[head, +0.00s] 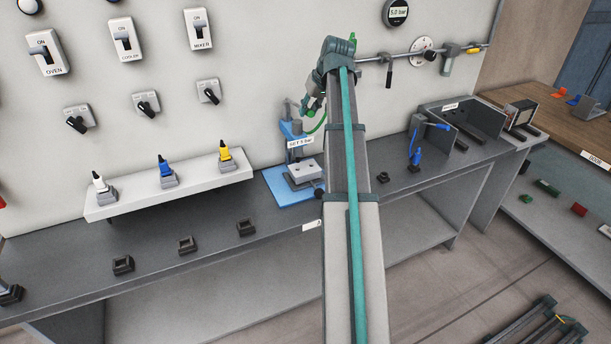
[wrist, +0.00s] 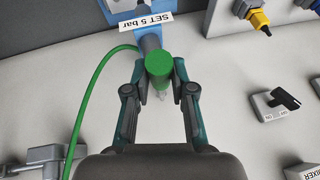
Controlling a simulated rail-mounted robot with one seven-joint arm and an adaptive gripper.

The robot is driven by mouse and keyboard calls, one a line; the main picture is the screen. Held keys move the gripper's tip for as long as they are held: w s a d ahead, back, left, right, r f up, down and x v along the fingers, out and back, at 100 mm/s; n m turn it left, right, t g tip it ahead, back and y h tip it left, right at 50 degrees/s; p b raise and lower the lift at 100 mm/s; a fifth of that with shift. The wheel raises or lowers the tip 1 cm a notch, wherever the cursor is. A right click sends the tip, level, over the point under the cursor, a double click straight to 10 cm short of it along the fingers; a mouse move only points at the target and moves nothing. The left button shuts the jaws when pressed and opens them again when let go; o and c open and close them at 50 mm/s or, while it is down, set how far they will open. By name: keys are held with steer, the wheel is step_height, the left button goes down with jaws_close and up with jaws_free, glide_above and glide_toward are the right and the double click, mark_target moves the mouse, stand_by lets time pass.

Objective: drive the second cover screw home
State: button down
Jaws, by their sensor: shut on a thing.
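My gripper (wrist: 160,80) is shut on a green round-ended tool (wrist: 159,66) with a pale tip below it. A green hose (wrist: 98,75) curves down the left of the wrist view. In the head view my gripper (head: 313,108) is small, beside the blue stand (head: 290,130) labelled SET 5 bar. A pale grey block (head: 306,171) with dark spots on top sits on the blue base (head: 283,188). I cannot make out the cover screws in either view, nor whether the tool touches one.
A white shelf (head: 122,208) with several coloured-tip tools stands left of the blue stand. A blue tool (head: 417,157) and a dark open bay (head: 470,122) are at right. My arm hides the middle of the bench.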

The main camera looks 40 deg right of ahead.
steer(key=c, duration=1)
jaws_free()
steer(key=shift+w+r, duration=0.1)
steer(key=shift+w, duration=0.05)
steer(key=shift+o, duration=0.2)
steer(key=shift+r, duration=0.1)
steer(key=p+v, duration=0.4)
steer(key=v, duration=0.3)
